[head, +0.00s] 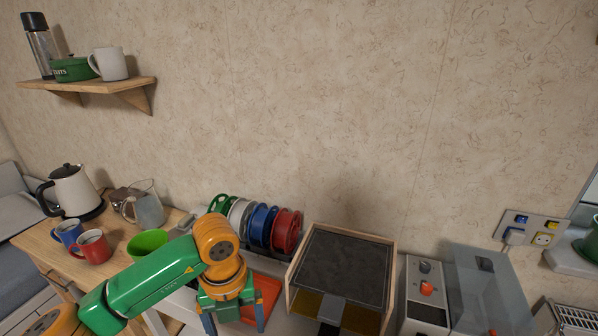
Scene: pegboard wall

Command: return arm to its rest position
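My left arm, green and orange, comes in from the lower left. It ends in my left gripper (234,322) at the bottom of the head view, left of the wooden-framed box. The gripper points down, and its two blue-green fingers stand apart. I see nothing clearly held between them, though the tips are close to the bottom edge of the picture. My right arm and gripper are not in view.
Behind the gripper stands a rack of coloured spools (262,226). A red-orange tray (268,287) lies beside it. The wooden-framed box (345,262) and a grey switch box (425,290) stand right. A green bowl (147,243), mugs (92,247) and a kettle (72,190) stand left.

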